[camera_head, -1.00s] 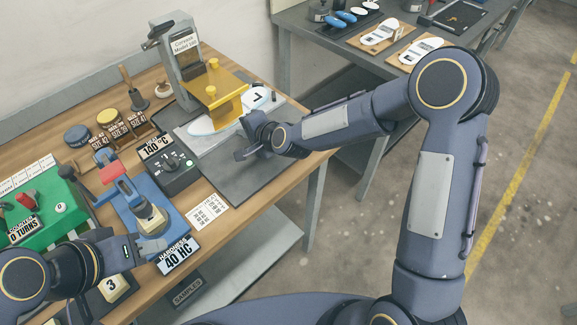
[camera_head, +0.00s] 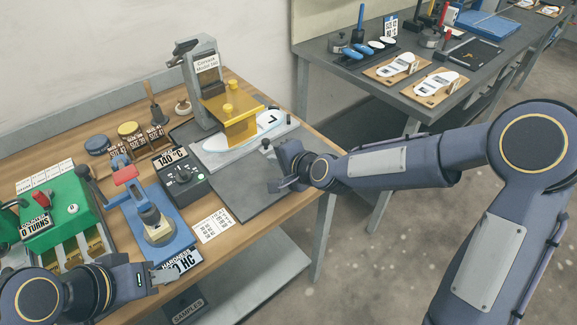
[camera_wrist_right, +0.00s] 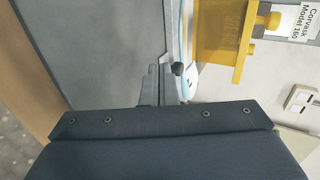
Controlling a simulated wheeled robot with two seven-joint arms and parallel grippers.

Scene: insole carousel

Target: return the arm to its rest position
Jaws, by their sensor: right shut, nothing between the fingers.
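My right arm (camera_head: 405,160) reaches in from the right over the bench edge. Its gripper (camera_head: 280,185) is shut and empty, above the dark grey mat in front of the press. In the right wrist view the closed fingers (camera_wrist_right: 156,84) point toward the press base, with nothing between them. My left gripper (camera_head: 168,276) is at the lower left, in front of the blue hardness tester (camera_head: 178,232), and partly covers its sign. Whether its fingers are open or shut is unclear.
The Corvask press (camera_head: 205,85) with a yellow block (camera_head: 230,112) holds a white insole (camera_head: 268,121), near my right gripper. A black temperature box (camera_head: 182,178) and green counter box (camera_head: 60,215) stand left. A second table (camera_head: 400,92) is behind. Floor at right is open.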

